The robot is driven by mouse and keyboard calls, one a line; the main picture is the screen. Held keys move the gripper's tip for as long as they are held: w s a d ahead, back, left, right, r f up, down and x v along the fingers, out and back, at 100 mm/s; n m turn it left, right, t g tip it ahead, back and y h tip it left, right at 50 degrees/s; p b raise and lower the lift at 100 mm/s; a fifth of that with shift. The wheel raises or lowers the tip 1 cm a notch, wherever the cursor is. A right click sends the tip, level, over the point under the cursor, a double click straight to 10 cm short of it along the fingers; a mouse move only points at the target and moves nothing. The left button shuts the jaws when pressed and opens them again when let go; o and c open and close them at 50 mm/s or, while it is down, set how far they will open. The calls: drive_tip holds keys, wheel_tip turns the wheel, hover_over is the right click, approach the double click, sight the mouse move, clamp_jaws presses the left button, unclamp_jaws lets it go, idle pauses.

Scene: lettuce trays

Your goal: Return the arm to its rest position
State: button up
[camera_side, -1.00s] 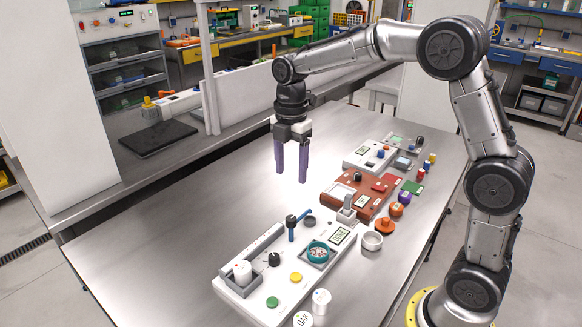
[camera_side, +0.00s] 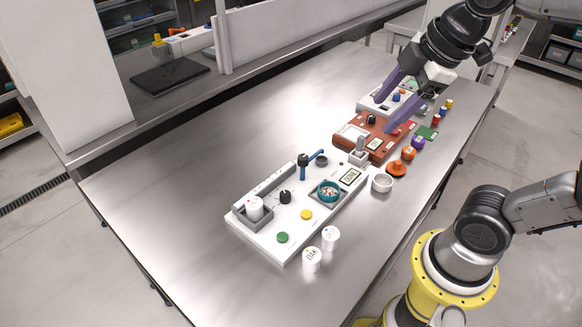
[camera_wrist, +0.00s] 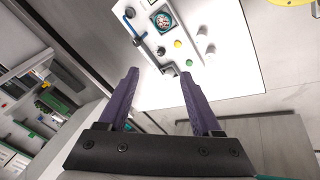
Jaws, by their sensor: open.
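My gripper (camera_side: 384,115) is open and empty at the upper right of the side view, its two purple fingers spread apart. It is tilted, with the fingers reaching down and left. In the picture the fingers overlap the brown panel (camera_side: 368,155) and the far white panel (camera_side: 364,104); I cannot tell the height between them.
The near white panel (camera_side: 262,236) carries a blue lever (camera_side: 303,168) and a teal bowl (camera_side: 328,192). Two white containers (camera_side: 312,260) stand beside it.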

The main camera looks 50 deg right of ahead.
drive_tip(key=s+f+m, duration=0.5)
drive_tip(key=m, duration=0.5)
drive_tip(key=shift+f+t, duration=0.3)
drive_tip(key=shift+a, duration=0.1)
